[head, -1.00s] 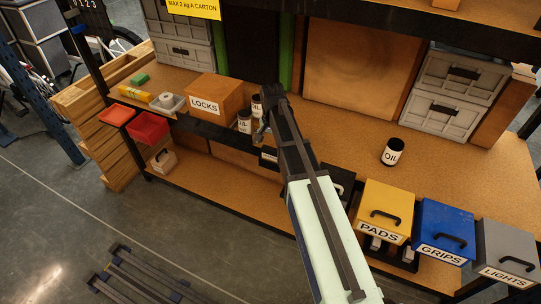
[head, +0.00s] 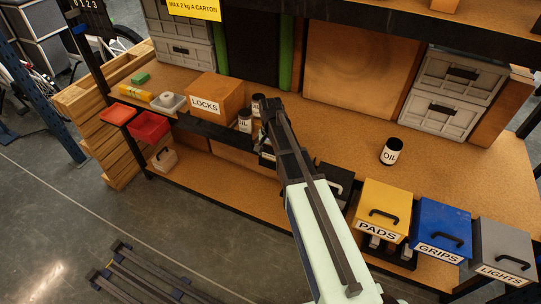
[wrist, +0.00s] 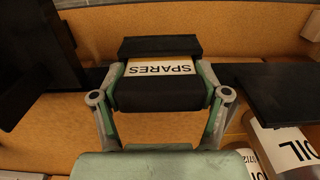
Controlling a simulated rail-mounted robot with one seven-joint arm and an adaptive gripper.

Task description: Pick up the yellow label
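My gripper (wrist: 160,95) has its two fingers spread wide in the wrist view. A dark block lies between or behind them; whether they touch it I cannot tell. A white SPARES label (wrist: 162,68) shows upside down there, with a thin yellowish strip along it; I cannot tell if that strip is a separate label. In the head view my gripper (head: 266,125) is at the bench's front edge, beside the oil bottles, its fingers mostly hidden. The clear yellow printed piece there is the MAX 2 kg A CARTON sign (head: 194,8), high on the upper shelf edge.
Oil bottles (head: 245,121) stand close left of my gripper, by the LOCKS box (head: 213,97). Another oil bottle (head: 391,151) stands right on open bench top. PADS (head: 383,207), GRIPS (head: 443,228) and LIGHTS (head: 503,249) bins line the front edge. A yellow box (head: 140,91) lies left.

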